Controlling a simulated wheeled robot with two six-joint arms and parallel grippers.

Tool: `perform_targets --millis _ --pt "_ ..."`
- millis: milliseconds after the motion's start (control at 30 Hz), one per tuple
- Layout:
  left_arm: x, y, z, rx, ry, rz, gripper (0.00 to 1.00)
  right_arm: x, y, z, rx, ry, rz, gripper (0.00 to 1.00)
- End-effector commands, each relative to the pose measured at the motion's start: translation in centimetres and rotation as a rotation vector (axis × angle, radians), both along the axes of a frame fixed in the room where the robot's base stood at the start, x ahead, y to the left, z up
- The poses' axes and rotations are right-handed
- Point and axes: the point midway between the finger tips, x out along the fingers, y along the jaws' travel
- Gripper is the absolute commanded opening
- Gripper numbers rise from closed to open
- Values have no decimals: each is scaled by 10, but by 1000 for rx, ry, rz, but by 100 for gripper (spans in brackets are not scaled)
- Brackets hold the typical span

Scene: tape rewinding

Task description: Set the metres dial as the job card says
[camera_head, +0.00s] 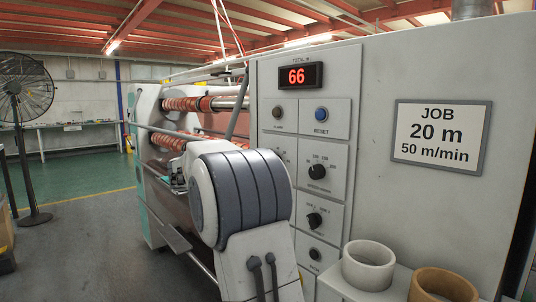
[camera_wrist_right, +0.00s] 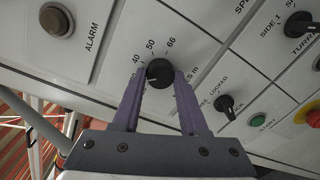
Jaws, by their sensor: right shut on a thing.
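The metres dial is a round black knob (camera_wrist_right: 160,72) on the light grey panel, in the right wrist view. Numbers 40, 50 and 66 show around it; other marks are hidden by the fingers. A small pale mark shows on the knob's left side; the exact reading cannot be told. My right gripper (camera_wrist_right: 160,80) is shut on the knob, one purple finger on each side. In the head view my arm hides the knob and gripper. The job card (camera_head: 440,136) reads 20 m, 50 m/min. My left gripper is out of view.
A speed knob (camera_head: 313,172), turret knob (camera_head: 314,221) and blue reset button (camera_head: 321,114) are on the panel. The wrist view shows a lock knob (camera_wrist_right: 225,104), green start button (camera_wrist_right: 258,120) and red stop button (camera_wrist_right: 314,117). Two rings (camera_head: 368,263) stand at the lower right.

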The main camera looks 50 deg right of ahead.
Motion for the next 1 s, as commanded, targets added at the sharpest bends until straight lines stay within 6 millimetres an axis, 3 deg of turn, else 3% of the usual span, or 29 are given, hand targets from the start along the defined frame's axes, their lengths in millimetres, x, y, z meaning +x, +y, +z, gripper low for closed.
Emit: perform_targets --millis 33,500,1000 --pt "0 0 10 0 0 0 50 0 0 3 9 48 -1 0" --pt "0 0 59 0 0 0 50 0 0 2 57 471 -1 0" --pt "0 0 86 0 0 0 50 0 0 -2 83 707 -1 0"
